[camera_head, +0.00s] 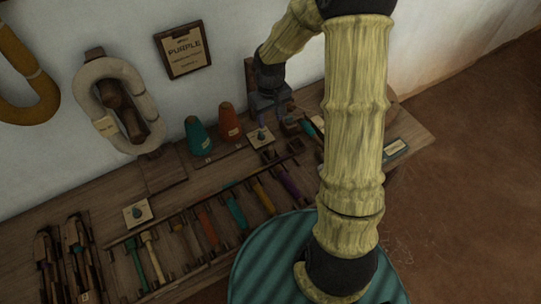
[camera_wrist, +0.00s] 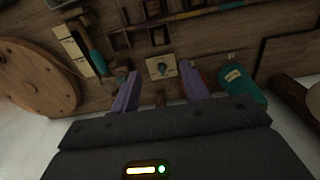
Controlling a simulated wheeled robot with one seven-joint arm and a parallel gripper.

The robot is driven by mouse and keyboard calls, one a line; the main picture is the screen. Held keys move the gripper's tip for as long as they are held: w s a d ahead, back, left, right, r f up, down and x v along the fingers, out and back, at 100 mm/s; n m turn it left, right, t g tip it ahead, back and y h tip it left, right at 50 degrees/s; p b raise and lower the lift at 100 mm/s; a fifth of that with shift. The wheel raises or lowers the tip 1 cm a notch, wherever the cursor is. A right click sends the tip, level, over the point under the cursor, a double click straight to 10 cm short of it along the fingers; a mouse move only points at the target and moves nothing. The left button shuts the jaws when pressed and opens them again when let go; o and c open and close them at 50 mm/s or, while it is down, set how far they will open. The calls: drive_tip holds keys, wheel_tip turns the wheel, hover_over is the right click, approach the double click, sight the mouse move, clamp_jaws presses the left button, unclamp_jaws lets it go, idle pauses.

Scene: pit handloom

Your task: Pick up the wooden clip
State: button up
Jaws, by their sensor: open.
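My gripper (camera_wrist: 160,90) is open, with its two purple fingers spread apart and pointing over the wooden bench. A small brown wooden piece (camera_wrist: 160,99) shows low between the fingers, partly hidden by the gripper body. It may be the wooden clip, but I cannot tell for certain. Neither finger is seen touching it. In the head view my gripper (camera_head: 277,118) is low over the back part of the bench, right of the orange cone. The clip cannot be made out clearly there.
A pale card with a teal knob (camera_wrist: 160,67) lies just beyond the fingers. A teal cone (camera_wrist: 238,82) stands near the right finger, and a round wooden disc (camera_wrist: 35,75) is at left. The orange cone (camera_head: 229,121) and bobbin rack (camera_head: 207,225) are left of my arm.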

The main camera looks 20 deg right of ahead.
sight(271, 148)
wheel_tip(271, 148, down, 12)
drive_tip(key=shift+b, duration=0.45)
idle(0.4)
wheel_tip(271, 148, down, 5)
drive_tip(key=shift+f, duration=0.1)
drive_tip(key=shift+c, duration=0.4)
clamp_jaws()
idle(0.3)
